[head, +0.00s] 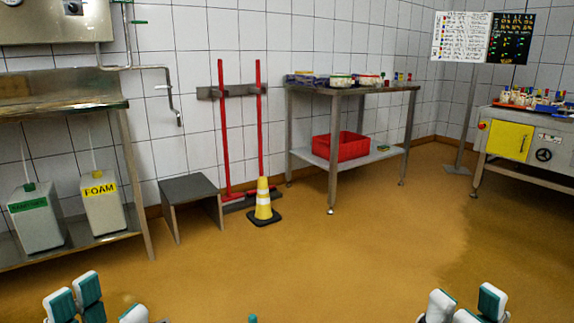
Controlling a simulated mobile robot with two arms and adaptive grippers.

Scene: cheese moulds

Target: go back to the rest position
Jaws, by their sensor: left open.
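My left gripper (104,305) shows at the bottom left edge of the head view, with white and teal finger pads. It is open, with nothing seen between the fingers. My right gripper (456,308) shows at the bottom right edge, cut off by the frame.
A steel shelf (70,104) with two canisters (103,207) stands left. A grey step (188,188) and a yellow cone (262,202) stand by the wall. A steel table (352,90) with a red crate (341,147) is behind. A machine (510,140) stands right. The middle floor is clear.

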